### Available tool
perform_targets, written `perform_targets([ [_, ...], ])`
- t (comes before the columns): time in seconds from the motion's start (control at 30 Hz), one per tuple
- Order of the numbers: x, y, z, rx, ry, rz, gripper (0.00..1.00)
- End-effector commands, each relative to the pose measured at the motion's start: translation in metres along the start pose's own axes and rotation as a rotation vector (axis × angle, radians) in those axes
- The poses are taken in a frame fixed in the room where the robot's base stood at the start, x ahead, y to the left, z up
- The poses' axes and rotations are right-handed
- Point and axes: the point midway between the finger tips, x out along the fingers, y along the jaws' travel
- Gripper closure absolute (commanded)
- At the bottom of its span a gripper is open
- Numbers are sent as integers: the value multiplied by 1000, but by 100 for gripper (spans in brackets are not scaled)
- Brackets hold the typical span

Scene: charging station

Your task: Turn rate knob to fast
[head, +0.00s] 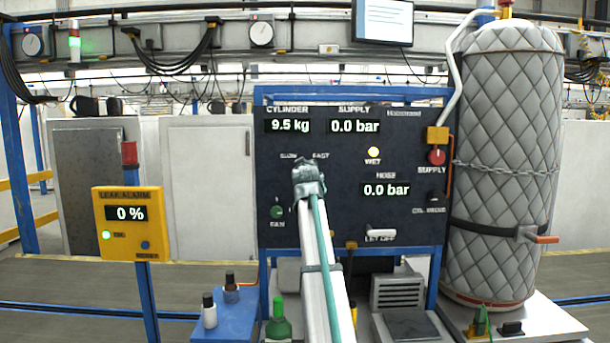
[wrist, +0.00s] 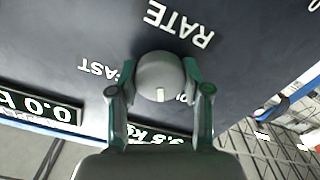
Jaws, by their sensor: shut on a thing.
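The rate knob (wrist: 160,72) is a round grey knob on the dark panel (head: 340,225). In the wrist view, which shows the panel upside down, its white mark points down the picture, between the word FAST on the left and a mostly covered word on the right. My gripper (wrist: 160,105) is shut on the knob, one green-grey finger on each side. In the head view my gripper (head: 308,178) is at the panel just below the SLOW and FAST labels and hides the knob.
The panel has readouts of 9.5 kg and 0.0 bar, a lit WET lamp (head: 373,152), a green knob (head: 277,212) and a red supply knob (head: 437,157). A quilted cylinder (head: 505,150) stands right. A yellow leak alarm box (head: 128,223) reading 0 % stands left.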

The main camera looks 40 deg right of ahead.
Motion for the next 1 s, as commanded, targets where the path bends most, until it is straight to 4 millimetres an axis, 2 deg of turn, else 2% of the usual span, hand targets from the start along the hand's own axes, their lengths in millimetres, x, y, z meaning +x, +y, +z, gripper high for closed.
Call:
perform_targets([
  [1.0, 1, 0, 2, 956, 1, 0, 87],
])
